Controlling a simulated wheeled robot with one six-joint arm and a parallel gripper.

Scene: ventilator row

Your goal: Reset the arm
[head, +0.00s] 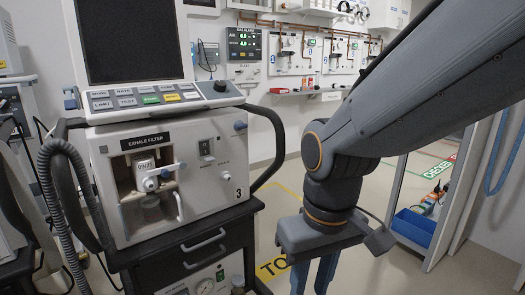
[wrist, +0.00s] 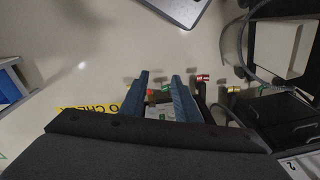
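My arm reaches in from the upper right of the head view, and my gripper (head: 312,278) hangs at its end with the blue fingers pointing down. The fingertips are cut off by the bottom edge of that view. In the wrist view my gripper (wrist: 160,80) shows two blue fingers standing apart. Nothing is seen held between them; small coloured fittings and floor show beyond. The gripper is to the right of the ventilator (head: 165,165) numbered 3, apart from it in the head view.
The ventilator stands on a dark drawer cart (head: 200,250) at left. A wall gas panel (head: 244,43) and pipes are behind. At right, a framed stand has a blue bin (head: 413,227). Yellow floor lettering (head: 272,268) lies near the cart. Open floor lies behind my gripper.

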